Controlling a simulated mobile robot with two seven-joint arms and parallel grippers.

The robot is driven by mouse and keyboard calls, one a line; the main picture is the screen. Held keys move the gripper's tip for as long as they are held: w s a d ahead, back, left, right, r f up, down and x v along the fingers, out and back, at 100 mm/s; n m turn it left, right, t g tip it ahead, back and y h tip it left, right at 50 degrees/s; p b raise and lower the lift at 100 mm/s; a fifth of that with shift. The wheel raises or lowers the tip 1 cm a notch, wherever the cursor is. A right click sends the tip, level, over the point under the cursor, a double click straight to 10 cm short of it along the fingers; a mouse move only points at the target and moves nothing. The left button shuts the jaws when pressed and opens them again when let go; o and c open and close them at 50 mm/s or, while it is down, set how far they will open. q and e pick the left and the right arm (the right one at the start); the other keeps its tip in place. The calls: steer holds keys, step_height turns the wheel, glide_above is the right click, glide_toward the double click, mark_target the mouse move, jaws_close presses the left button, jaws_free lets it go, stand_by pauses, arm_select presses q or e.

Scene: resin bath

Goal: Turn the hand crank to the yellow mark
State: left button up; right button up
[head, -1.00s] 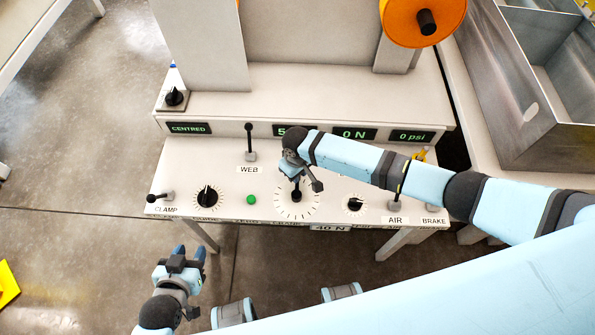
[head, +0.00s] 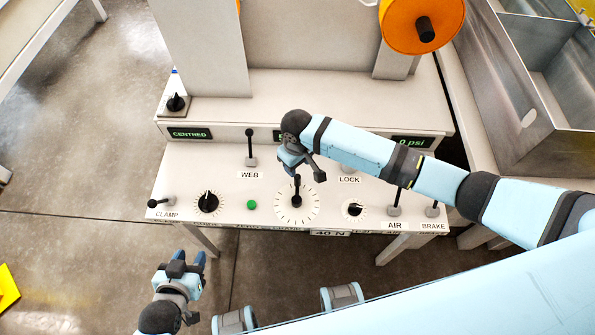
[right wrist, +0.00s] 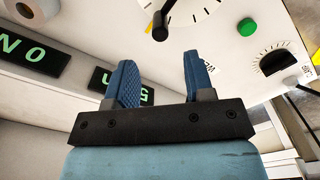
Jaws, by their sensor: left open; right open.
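The hand crank (head: 297,190) is a black arm with a knob on a white tick-marked dial in the middle of the sloping panel. It points up towards the back of the panel. In the right wrist view its black knob (right wrist: 160,32) shows at the top, with a small yellow mark (right wrist: 148,27) at the dial rim close beside it. My right gripper (head: 287,172) is open and empty, just behind and left of the crank knob, apart from it in the right wrist view (right wrist: 162,78). My left gripper (head: 188,262) is open and empty in front of the panel.
The WEB lever (head: 250,150) stands left of my right gripper. A green button (head: 252,204) and two smaller dials (head: 207,202) (head: 354,209) flank the crank. AIR (head: 394,210) and BRAKE levers are at the right. My right arm covers part of the displays.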

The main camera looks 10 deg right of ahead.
step_height(320, 180, up, 5)
steer(key=shift+r, duration=0.1)
stand_by(0.6)
steer(key=s+a+f+m+t+y+p, duration=0.1)
steer(key=s+a+t+y+p, duration=0.3)
steer(key=s, duration=0.5)
steer(key=s+d+r+m+t+p, duration=0.1)
steer(key=s+d+r+t+p, duration=0.2)
steer(key=s+d+t, duration=0.4)
steer(key=s+d, duration=0.3)
steer(key=d, duration=0.3)
steer(key=shift+s+r+m+h, duration=0.2)
steer(key=shift+s+m+h, duration=0.2)
steer(key=shift+a, duration=0.1)
